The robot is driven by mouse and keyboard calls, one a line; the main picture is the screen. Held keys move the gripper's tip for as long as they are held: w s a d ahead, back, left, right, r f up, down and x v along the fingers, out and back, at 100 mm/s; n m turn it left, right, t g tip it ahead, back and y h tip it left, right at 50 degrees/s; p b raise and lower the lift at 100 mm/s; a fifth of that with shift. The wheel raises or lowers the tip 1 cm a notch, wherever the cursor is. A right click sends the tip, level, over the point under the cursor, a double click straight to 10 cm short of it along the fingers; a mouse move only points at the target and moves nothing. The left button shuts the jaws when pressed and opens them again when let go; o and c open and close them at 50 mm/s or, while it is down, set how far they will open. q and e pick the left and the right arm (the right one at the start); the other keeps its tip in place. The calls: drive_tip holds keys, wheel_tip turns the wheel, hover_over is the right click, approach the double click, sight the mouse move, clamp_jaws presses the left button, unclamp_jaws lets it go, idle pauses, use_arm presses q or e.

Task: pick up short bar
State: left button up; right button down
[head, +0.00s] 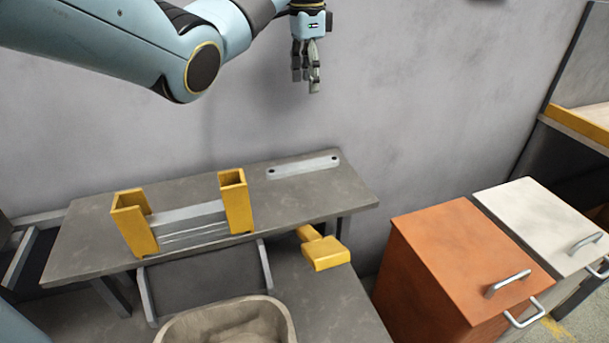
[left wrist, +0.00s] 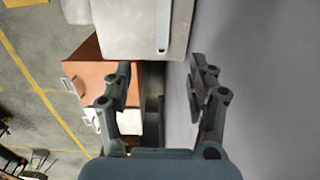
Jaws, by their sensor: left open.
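A flat light-grey bar (head: 303,166) with a dark hole near each end lies alone on the raised grey shelf (head: 290,198), close to the wall. It also shows in the left wrist view (left wrist: 163,26), at the top between the fingers and some way beyond them. My left gripper (head: 306,78) hangs high above the shelf, fingers pointing down, well clear of the bar. In the left wrist view its fingers (left wrist: 161,80) are spread apart with nothing between them. My right gripper is in neither view.
A yellow two-post rack (head: 238,203) holding several grey bars stands on the shelf, left of the lone bar. Below are a yellow block-like object (head: 325,253) and a beige bin (head: 172,332). Orange (head: 450,255) and white (head: 530,215) cabinets stand right.

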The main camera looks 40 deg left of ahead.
use_arm(q)
drive_tip(key=b, duration=0.9)
hover_over(304, 164)
wheel_tip(304, 164, down, 11)
drive_tip(key=f, duration=0.3)
drive_tip(key=f+b, duration=0.1)
drive_tip(key=f, duration=0.1)
drive_tip(key=shift+w+d, duration=0.2)
drive_tip(key=shift+d, duration=0.1)
drive_tip(key=f, duration=0.4)
drive_tip(key=f+b, duration=0.1)
drive_tip(key=f, duration=0.1)
drive_tip(key=shift+s+a+f, duration=0.1)
drive_tip(key=shift+s+a, duration=0.15)
clamp_jaws()
